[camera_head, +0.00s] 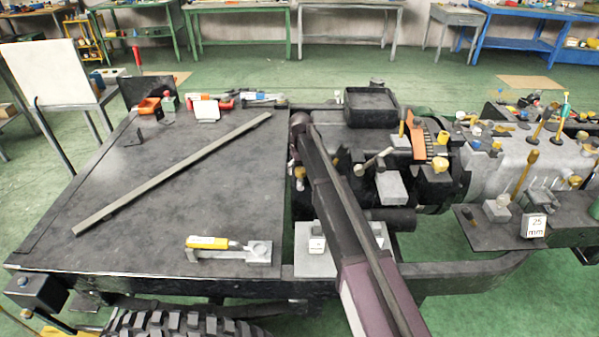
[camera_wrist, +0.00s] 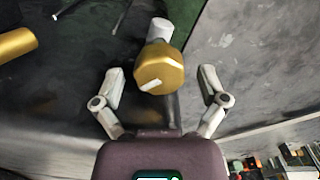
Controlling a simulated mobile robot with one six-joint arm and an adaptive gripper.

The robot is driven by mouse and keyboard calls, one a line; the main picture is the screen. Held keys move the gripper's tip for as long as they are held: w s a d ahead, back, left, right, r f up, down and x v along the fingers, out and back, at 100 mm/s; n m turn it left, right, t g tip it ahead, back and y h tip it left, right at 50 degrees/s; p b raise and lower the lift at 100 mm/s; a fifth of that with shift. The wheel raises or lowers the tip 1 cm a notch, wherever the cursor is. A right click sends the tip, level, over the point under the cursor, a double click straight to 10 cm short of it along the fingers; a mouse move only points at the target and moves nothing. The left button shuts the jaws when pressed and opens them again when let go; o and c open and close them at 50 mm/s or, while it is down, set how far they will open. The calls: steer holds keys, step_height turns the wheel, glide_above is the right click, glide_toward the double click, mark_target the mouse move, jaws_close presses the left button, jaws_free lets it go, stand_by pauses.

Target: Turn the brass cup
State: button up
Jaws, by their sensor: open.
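The brass cup (camera_wrist: 160,66) is a faceted, gold-coloured cap with a short white mark near its lower edge. It sits near the centre of the wrist view, in front of a pale cylinder and a dark stem. My gripper (camera_wrist: 161,79) is open, with one grey finger on each side of the cup and a visible gap to both. Nothing is held. In the head view my arm reaches over the chassis, and its fingers cannot be made out. Several brass-coloured caps show there, and I cannot tell which is this cup.
Another brass cylinder (camera_wrist: 14,44) lies at the left of the wrist view. In the head view, a long grey bar (camera_head: 172,174) and a yellow-handled tool (camera_head: 208,243) lie on the dark deck (camera_head: 120,235). Levers and caps crowd the engine at right. The deck's middle is mostly clear.

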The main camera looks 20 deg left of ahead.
mark_target(300, 169)
steer(key=c, duration=1.1)
stand_by(0.8)
steer(key=o, duration=1.1)
steer(key=shift+r, duration=0.15)
step_height(300, 169, up, 14)
steer(key=p, duration=1.4)
steer(key=s+d+f+m+b, duration=0.2)
steer(key=s+d, duration=0.4)
steer(key=d, duration=0.7)
steer(key=s+d+f+m+b, duration=0.2)
steer(key=s+d+f+b, duration=0.3)
steer(key=d, duration=0.8)
steer(key=shift+s+d+f, duration=0.15)
steer(key=shift+s+d, duration=0.15)
steer(key=shift+s, duration=0.9)
